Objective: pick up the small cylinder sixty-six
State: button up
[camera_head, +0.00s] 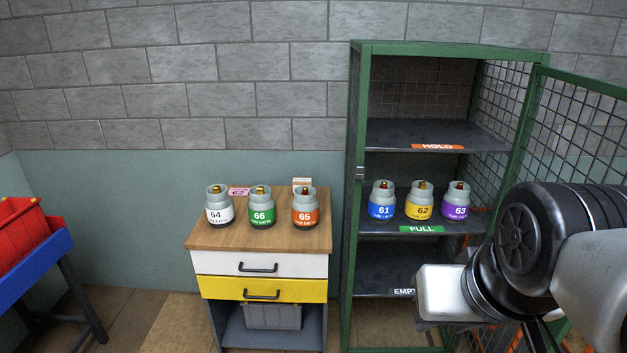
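The small cylinder sixty-six (260,208) is a grey gas bottle with a green band marked 66 and a brass valve on top. It stands upright on the wooden top of a cabinet (225,238), between cylinder 64 (217,206) with a white band and cylinder 65 (305,208) with an orange band. Clear gaps show on both sides of it. My arm, black and silver, fills the lower right of the view, well away from the cabinet. No gripper fingers can be made out.
A green cage locker (354,200) stands open to the right, its mesh door swung right. Cylinders 61 (381,200), 62 (419,202) and 63 (456,201) stand on its FULL shelf. A pink tag (239,191) and small box (302,182) lie behind the bottles. Red bins sit far left.

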aim_at(261, 205)
jog(key=i+j, duration=0.25)
jog(key=j, duration=0.15)
jog(key=i+j+z, duration=0.1)
jog(key=i+j, duration=0.4)
jog(key=j, duration=0.25)
jog(key=i+j, duration=0.25)
jog(key=j, duration=0.15)
jog(key=i+j+z, duration=0.1)
jog(key=i+j, duration=0.15)
jog(key=j, duration=0.15)
jog(key=i+j, duration=0.2)
jog(key=j, duration=0.25)
jog(key=i+j+z, duration=0.1)
jog(key=i+j, duration=0.15)
jog(key=j, duration=0.15)
